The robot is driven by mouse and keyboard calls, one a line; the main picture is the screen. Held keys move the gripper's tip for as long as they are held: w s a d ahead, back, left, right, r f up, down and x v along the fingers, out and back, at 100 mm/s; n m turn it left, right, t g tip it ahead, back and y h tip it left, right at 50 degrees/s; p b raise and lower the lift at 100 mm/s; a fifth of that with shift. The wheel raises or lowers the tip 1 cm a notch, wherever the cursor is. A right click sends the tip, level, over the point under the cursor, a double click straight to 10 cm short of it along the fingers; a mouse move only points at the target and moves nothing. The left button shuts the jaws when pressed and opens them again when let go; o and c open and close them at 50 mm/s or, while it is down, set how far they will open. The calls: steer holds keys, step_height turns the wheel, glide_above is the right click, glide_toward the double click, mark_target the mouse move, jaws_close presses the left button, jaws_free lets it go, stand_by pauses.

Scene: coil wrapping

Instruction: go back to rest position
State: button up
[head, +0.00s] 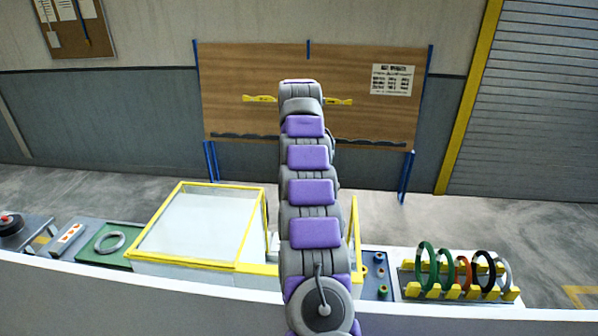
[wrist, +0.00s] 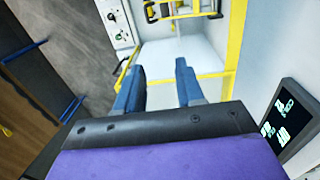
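My arm stretches up and away from me in the middle of the head view, and it hides part of the bench and board behind it. My gripper (wrist: 158,88) shows in the wrist view as two blue fingers standing apart with nothing between them. It is open and empty. Beyond the fingers is the white, yellow-framed machine (wrist: 205,52). In the head view this machine, with a clear cover (head: 195,222), stands left of my arm. The gripper's fingertips cannot be made out in the head view.
A rack (head: 460,292) holds several coloured coils at right. Beside it is a blue panel with small spools (head: 378,270). A grey ring (head: 109,242) lies on a green mat at left. A dark screen (wrist: 285,122) is close on the right of the wrist view. A wooden board (head: 240,70) stands behind.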

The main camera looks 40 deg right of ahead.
stand_by(0.4)
steer(key=s+a+r+m, duration=0.1)
steer(key=s+a+r, duration=0.2)
steer(key=a, duration=0.7)
steer(key=s+a+r+m, duration=0.1)
steer(key=s+a+r, duration=0.15)
steer(key=a, duration=0.75)
steer(key=s+a+f+m+g, duration=0.1)
steer(key=s+a+f+m, duration=0.1)
steer(key=s+a, duration=0.75)
steer(key=s+a+f+m+g, duration=0.1)
steer(key=s+a+f+m, duration=0.1)
steer(key=s+a, duration=0.75)
steer(key=s+f+m, duration=0.1)
steer(key=s+f, duration=0.2)
steer(key=s, duration=0.5)
steer(key=s+f+m, duration=0.1)
steer(key=s+f, duration=0.3)
steer(key=s, duration=0.4)
step_height(320, 180, down, 24)
steer(key=b, duration=2.5)
steer(key=shift+w+a+y, duration=0.15)
steer(key=shift+w+y, duration=0.15)
